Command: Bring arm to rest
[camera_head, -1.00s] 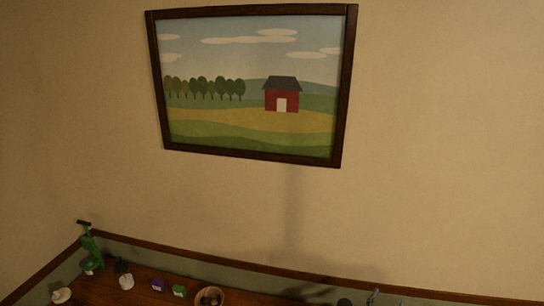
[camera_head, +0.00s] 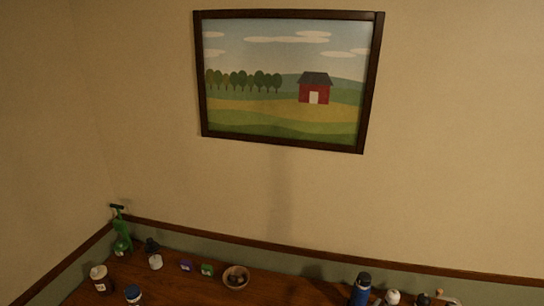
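Neither of my grippers nor my arms shows in the head view. The view is mostly the beige wall with a framed farm picture (camera_head: 288,80). Below it is the back of a wooden counter (camera_head: 195,287), cut off by the lower edge of the frame.
On the counter stand a green spray bottle (camera_head: 122,240), a brown jar with a pale lid (camera_head: 100,280), a blue-lidded jar (camera_head: 133,294), small purple (camera_head: 186,265) and green (camera_head: 207,270) items, a wooden bowl (camera_head: 236,278) and a blue bottle (camera_head: 361,290). The counter between bowl and bottle looks clear.

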